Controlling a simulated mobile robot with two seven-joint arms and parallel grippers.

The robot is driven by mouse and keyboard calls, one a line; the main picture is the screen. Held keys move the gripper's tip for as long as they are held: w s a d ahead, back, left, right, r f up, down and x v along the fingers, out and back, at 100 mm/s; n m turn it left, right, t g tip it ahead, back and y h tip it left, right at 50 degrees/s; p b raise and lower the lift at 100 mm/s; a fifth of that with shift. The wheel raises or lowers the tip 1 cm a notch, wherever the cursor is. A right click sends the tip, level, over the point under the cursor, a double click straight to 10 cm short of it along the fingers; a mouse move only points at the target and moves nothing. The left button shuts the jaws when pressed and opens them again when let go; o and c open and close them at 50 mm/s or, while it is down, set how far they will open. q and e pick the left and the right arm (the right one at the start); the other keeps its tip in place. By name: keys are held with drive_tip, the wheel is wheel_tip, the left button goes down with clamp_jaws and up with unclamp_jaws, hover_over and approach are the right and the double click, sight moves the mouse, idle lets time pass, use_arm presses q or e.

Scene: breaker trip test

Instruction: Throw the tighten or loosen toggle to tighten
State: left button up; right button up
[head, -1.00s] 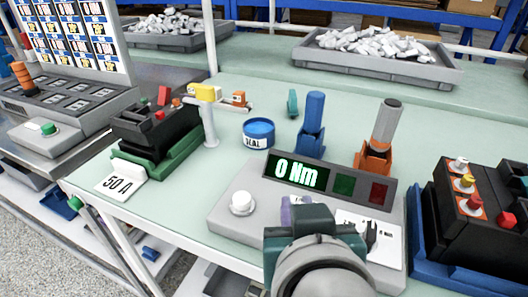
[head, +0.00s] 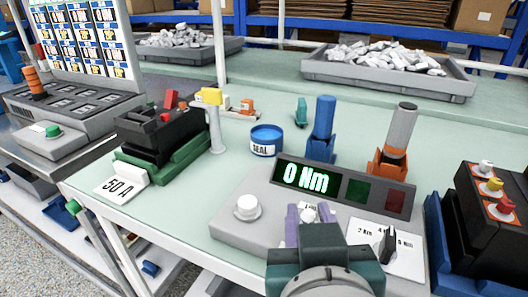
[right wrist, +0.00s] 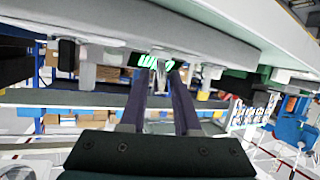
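The grey torque tester (head: 232,226) stands on the bench in the head view, its display (head: 304,178) reading 0 Nm. A small pale toggle (head: 308,214) sits on its sloped front, between the purple fingertips of my right gripper (head: 308,212). The fingers are apart, one on each side of the toggle; I cannot tell whether either touches it. In the right wrist view the gripper (right wrist: 160,75) also shows a gap between its fingers, with the tester's edge beyond. The toggle's lettering is hidden, so its position is unclear. My left gripper is not in view.
A white round button (head: 248,207) is left of the toggle, and a black selector knob (head: 387,243) is right of it. A blue-based breaker (head: 490,225) stands at the right. A SEAL tub (head: 265,140) and two upright handled tools stand behind the tester.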

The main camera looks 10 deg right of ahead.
drive_tip(key=v, duration=1)
idle(0.5)
drive_tip(key=s+d+r+g+p, duration=0.35)
drive_tip(key=d+g+p, duration=0.35)
drive_tip(key=d+p, duration=0.3)
drive_tip(key=s+r+n+g+y+p, duration=0.3)
drive_tip(key=s+r+n+y+p, duration=0.15)
drive_tip(key=r+p, duration=0.4)
wheel_tip(320, 180, up, 34)
drive_tip(key=p, duration=3.5)
drive_tip(key=shift+s+d+m+h, duration=0.35)
drive_tip(key=shift+d+m+h, duration=0.1)
drive_tip(key=shift+r, duration=0.15)
